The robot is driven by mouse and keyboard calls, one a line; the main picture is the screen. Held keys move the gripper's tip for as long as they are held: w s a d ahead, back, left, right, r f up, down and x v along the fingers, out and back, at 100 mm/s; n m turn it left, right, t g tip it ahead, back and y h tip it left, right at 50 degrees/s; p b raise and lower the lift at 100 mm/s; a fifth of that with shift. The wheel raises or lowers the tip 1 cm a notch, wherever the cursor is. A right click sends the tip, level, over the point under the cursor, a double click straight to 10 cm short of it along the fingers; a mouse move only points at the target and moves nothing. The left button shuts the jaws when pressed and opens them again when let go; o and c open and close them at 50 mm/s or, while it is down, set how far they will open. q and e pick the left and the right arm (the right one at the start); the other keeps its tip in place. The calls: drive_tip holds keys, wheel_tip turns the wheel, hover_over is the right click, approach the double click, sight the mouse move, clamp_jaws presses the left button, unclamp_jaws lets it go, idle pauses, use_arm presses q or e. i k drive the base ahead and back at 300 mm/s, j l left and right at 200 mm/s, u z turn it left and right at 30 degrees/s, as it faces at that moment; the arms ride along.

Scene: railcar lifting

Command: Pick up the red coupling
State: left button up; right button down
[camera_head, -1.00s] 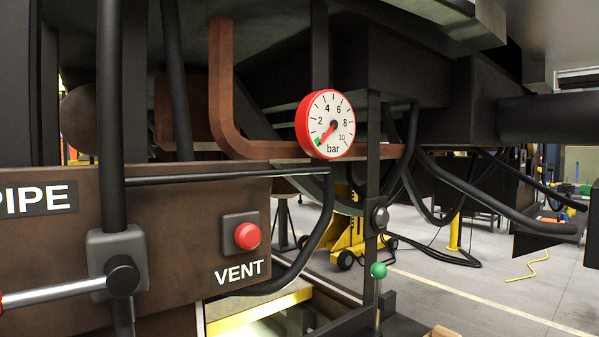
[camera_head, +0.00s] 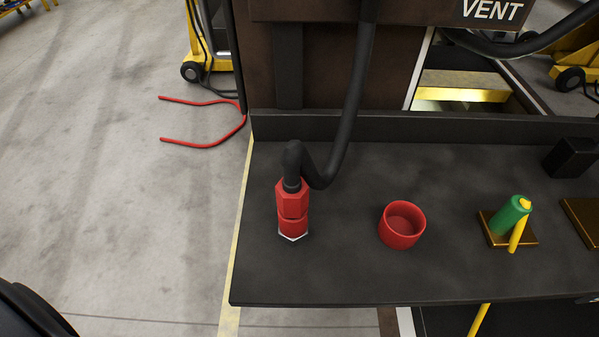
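The red coupling (camera_head: 292,208) is on the dark shelf (camera_head: 330,270), towards its left end. It is a red hex-shaped fitting with a pale tip at its lower end, joined at its top to a black hose (camera_head: 352,110) that bends over and runs up. Neither of my grippers shows in the head view. A dark rounded shape at the lower left corner may be part of my own body.
A red open cup (camera_head: 402,224) stands right of the coupling. A green cylinder with a yellow part (camera_head: 511,217) stands on a small brown base further right. A black block (camera_head: 571,157) is at the back right. Red bent rods (camera_head: 205,144) show over the floor at left.

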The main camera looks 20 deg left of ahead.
sight(292, 192)
drive_tip(key=k+j+z, duration=0.1)
drive_tip(key=j+z, duration=0.25)
drive_tip(key=k+j+z, duration=0.15)
drive_tip(key=j+z, duration=0.2)
drive_tip(key=k+j+z, duration=0.15)
drive_tip(key=z, duration=0.2)
